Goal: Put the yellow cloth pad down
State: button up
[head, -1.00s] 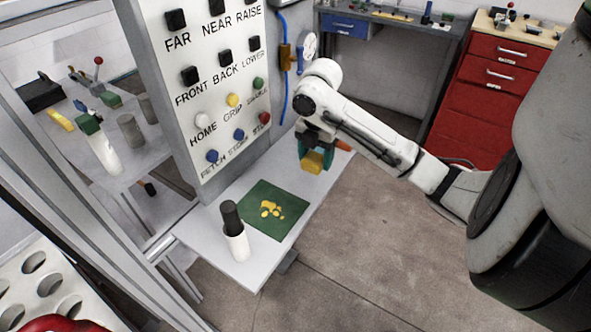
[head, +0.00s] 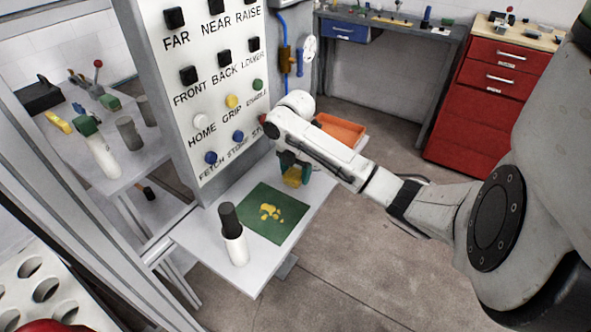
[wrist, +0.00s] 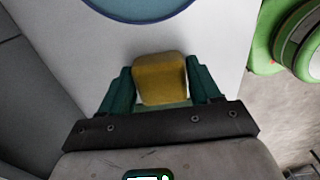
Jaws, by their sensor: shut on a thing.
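My gripper (head: 290,165) is shut on the yellow cloth pad (head: 294,177). In the head view it hangs at the far right part of the pale shelf (head: 208,262), behind the green mat. In the wrist view my gripper (wrist: 160,85) has its green fingers on both sides of the pad (wrist: 160,76), with a white surface beyond. I cannot tell whether the pad touches the shelf.
A green mat (head: 261,232) with yellow patches and a black-and-white cylinder (head: 235,247) occupy the shelf. An orange tray (head: 343,131) sits behind my arm. The button panel (head: 217,100) rises along the shelf's back left.

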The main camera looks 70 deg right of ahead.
aim_at(297, 172)
jog(key=shift+f, duration=0.15)
jog(key=o, duration=0.9)
jog(key=shift+o, duration=0.2)
jog(key=shift+f+b, duration=0.2)
jog(key=shift+b, duration=0.3)
notch_tip(297, 172, up, 11)
jog(key=p, duration=0.1)
jog(key=shift+s+p, duration=0.15)
jog(key=shift+p, duration=0.2)
